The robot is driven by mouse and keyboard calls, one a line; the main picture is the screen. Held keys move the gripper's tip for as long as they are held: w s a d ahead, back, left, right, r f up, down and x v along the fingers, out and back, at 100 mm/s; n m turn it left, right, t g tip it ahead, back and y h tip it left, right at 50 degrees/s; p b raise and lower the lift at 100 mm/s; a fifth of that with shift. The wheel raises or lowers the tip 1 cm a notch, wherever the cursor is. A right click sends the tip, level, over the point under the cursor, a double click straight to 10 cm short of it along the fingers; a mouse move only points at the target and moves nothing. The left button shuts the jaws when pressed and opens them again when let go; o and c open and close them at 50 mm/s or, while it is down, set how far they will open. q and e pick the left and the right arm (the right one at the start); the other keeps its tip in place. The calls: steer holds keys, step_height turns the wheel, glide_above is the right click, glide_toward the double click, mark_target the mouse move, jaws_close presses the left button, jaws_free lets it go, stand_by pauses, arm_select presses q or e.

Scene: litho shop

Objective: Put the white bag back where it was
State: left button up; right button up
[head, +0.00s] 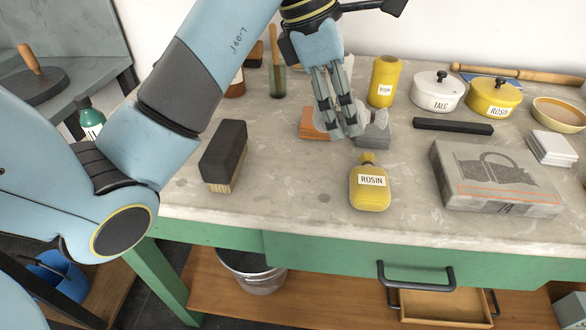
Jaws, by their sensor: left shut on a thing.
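My left gripper (350,132) reaches down from the top over the back middle of the worktable. Its fingers are shut on a pale grey-white thing (326,124), taken to be the white bag. The fingers hide much of it, so its full shape does not show. It is close to an orange block (312,121) on the left and a grey lumpy thing (374,131) on the right. I cannot tell whether it touches the tabletop. My right gripper is not in view.
The stone worktable (290,190) holds a yellow rosin bag (370,193) in front, a black-topped brush (224,155), a litho stone (495,177) and a black bar (453,126). A yellow bottle (384,80), talc pot (437,93) and rosin pot (494,97) stand behind. The front middle-left is clear.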

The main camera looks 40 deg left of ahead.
arm_select(q)
steer(key=b, duration=0.2)
glide_above(302, 187)
steer(key=w, duration=0.2)
step_height(302, 187, down, 4)
steer(key=shift+a+r, duration=0.1)
steer(key=shift+r, duration=0.1)
steer(key=s, duration=0.1)
steer(key=s+a+f, duration=0.1)
steer(key=shift+s, duration=0.35)
steer(key=shift+s+f, duration=0.1)
steer(key=shift+f, duration=0.2)
step_height(302, 187, down, 4)
steer(key=shift+r, duration=0.25)
steer(key=shift+f, duration=0.1)
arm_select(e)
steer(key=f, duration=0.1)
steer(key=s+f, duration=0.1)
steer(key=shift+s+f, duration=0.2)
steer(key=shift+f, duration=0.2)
arm_select(q)
steer(key=shift+f, duration=0.1)
steer(key=o, duration=1.1)
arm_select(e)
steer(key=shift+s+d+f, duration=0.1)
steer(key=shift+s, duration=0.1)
